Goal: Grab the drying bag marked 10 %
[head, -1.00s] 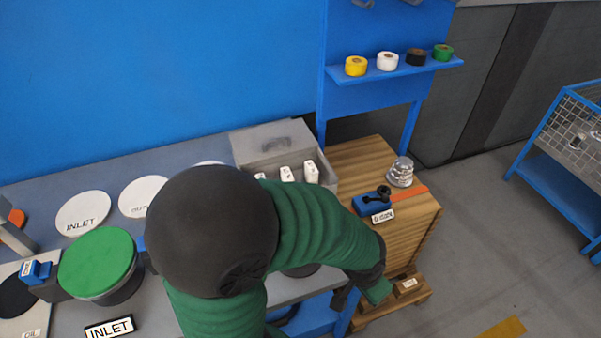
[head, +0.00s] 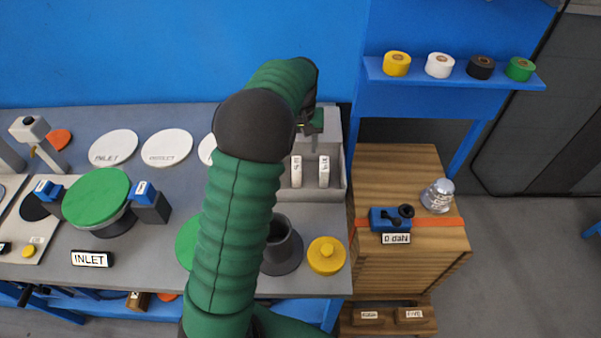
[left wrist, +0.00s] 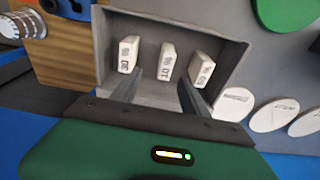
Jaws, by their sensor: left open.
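Three white drying bags stand in a grey open box (head: 341,165). In the left wrist view they are the left bag (left wrist: 128,53), the middle bag (left wrist: 168,62) and the right bag (left wrist: 200,70). The middle bag's upside-down mark looks like 10; the other marks are too small to read surely. In the head view two bags show (head: 296,171) (head: 324,171); my arm hides the rest. My left gripper (left wrist: 159,86) is open and empty at the box, its fingers pointing toward the middle bag, one on each side of its line. My right gripper is out of view.
A wooden crate (head: 400,165) with a blue strap buckle (head: 388,219) stands right of the bench. A yellow cap (head: 326,256) and a dark flanged pipe (head: 283,245) lie in front of the box. White discs (head: 167,148) lie to the left.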

